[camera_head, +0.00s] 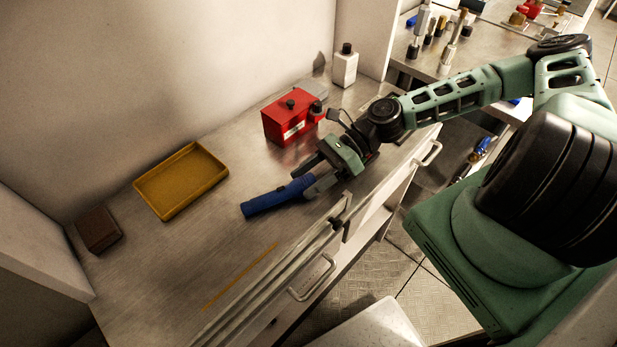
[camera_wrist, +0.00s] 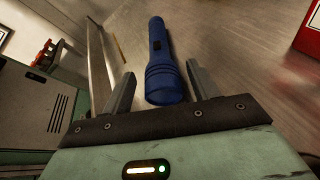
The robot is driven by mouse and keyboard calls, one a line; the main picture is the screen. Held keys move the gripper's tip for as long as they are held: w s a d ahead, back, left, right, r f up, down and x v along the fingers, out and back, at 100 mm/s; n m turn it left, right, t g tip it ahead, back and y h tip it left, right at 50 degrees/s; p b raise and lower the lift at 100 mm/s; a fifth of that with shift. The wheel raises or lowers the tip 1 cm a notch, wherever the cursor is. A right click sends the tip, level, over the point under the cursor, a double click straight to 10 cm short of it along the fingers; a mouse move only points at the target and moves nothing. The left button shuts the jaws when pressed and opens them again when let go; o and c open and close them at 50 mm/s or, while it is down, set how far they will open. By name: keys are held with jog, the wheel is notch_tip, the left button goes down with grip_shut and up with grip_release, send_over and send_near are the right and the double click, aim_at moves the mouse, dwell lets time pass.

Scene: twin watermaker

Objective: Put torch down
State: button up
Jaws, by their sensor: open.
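The blue torch (camera_head: 277,196) lies on the metal worktop (camera_head: 233,221), near its front edge. In the wrist view the torch (camera_wrist: 164,62) points away from my gripper, with its wider end between the two fingers. My gripper (camera_head: 313,176) is open, with its fingers on either side of the torch's wide end; the gripper also shows in the wrist view (camera_wrist: 160,90). A gap shows between the torch and the left finger. I cannot tell whether the right finger touches it.
A yellow tray (camera_head: 143,187) and a brown block (camera_head: 98,229) are on the left of the worktop. A red box (camera_head: 286,117) and a white bottle (camera_head: 345,66) stand behind my gripper. A thin orange stick (camera_head: 241,276) lies near the front edge. Open worktop lies around the torch.

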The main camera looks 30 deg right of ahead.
jog(key=b+v, duration=0.2)
jog(key=v, duration=0.9)
jog(key=shift+w+d+r, duration=0.1)
jog(key=shift+d+r, duration=0.05)
jog(key=shift+d, duration=0.2)
